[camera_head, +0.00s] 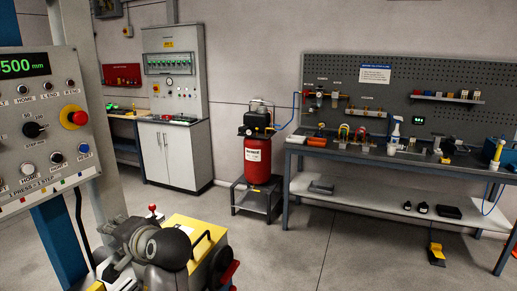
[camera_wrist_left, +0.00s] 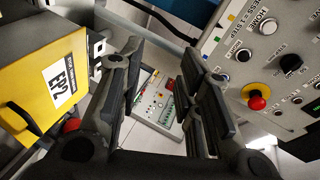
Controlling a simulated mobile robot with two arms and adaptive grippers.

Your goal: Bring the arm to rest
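My left arm (camera_head: 168,249) shows at the bottom left of the head view, in front of a yellow box. In the left wrist view, the two dark fingers of my left gripper (camera_wrist_left: 160,60) stand apart with nothing between them. A distant panel with buttons shows through the gap. The grey control panel (camera_wrist_left: 285,25) is to the right of the fingers, with its red stop button (camera_wrist_left: 257,103). The yellow box (camera_wrist_left: 35,95) with a white label is to the left. My right gripper is in neither view.
In the head view, the control panel (camera_head: 40,128) stands close at left on a blue post (camera_head: 60,238). A grey cabinet (camera_head: 175,155), a red compressor (camera_head: 257,160) and a workbench (camera_head: 400,158) stand along the wall. The middle floor (camera_head: 300,250) is clear.

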